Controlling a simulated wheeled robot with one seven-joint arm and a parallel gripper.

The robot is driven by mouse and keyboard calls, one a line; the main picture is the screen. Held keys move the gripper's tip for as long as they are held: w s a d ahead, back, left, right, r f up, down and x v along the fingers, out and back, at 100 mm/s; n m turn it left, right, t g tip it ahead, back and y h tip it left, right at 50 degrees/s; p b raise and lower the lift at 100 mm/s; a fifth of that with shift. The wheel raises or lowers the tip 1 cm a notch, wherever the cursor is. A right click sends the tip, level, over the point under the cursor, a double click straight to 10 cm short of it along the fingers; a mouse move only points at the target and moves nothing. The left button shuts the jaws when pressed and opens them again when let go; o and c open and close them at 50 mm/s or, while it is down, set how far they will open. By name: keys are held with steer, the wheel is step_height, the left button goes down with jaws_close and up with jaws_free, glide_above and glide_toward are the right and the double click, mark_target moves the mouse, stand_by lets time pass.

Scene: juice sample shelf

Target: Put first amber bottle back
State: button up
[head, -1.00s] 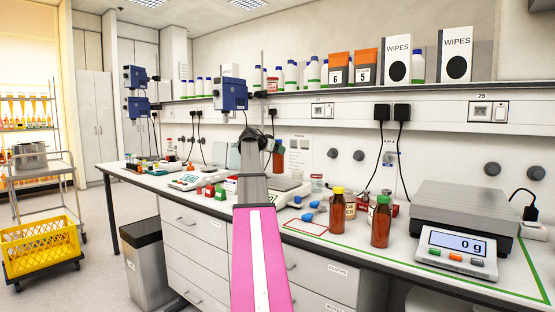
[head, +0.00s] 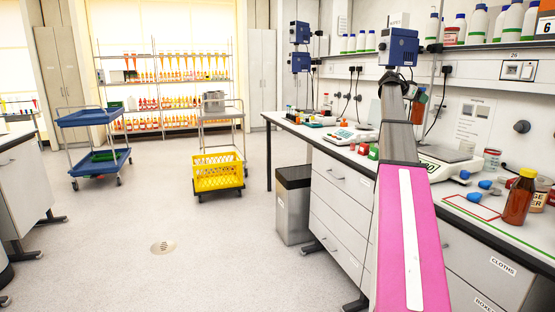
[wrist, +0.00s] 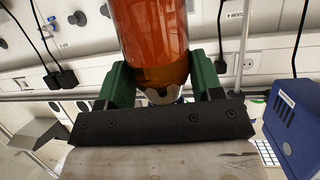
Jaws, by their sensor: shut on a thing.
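My gripper (wrist: 166,85) is shut on an amber bottle (wrist: 152,40), with one dark green finger on each side of it in the wrist view. In the head view the held amber bottle (head: 419,106) shows partly behind the end of my arm, raised above the bench. Its cap is hard to make out. Another amber bottle (head: 519,198) with a yellow cap stands upright on the bench at the right, apart from my gripper.
The bench (head: 488,212) with balances runs along the right. A grey bin (head: 293,205) stands before its drawers. A yellow crate (head: 218,173) on a trolley and a blue cart (head: 90,118) stand on the floor. A rack of bottles (head: 165,90) is at the back. The middle floor is clear.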

steer(key=w+a+f+n+t+y, duration=0.1)
steer(key=a+f+n+t, duration=0.25)
steer(key=a, duration=0.35)
steer(key=w+a+f+n+t+y, duration=0.15)
steer(key=a+f, duration=0.25)
steer(key=a, duration=0.4)
steer(key=s+a+f+n+t+y, duration=0.2)
steer(key=a+f+n+y, duration=0.1)
steer(key=a, duration=0.9)
steer(key=s+a+f+n+t+y, duration=0.2)
steer(key=a+f+n+y, duration=0.2)
steer(key=a, duration=0.7)
steer(key=s+a+f+n+t+y, duration=0.2)
steer(key=a+f+n+y, duration=0.1)
steer(key=a, duration=0.9)
steer(key=shift+a+f+n+t+y, duration=0.25)
steer(key=shift+a+n+t+y, duration=0.1)
steer(key=shift+n, duration=0.25)
steer(key=shift+d, duration=0.1)
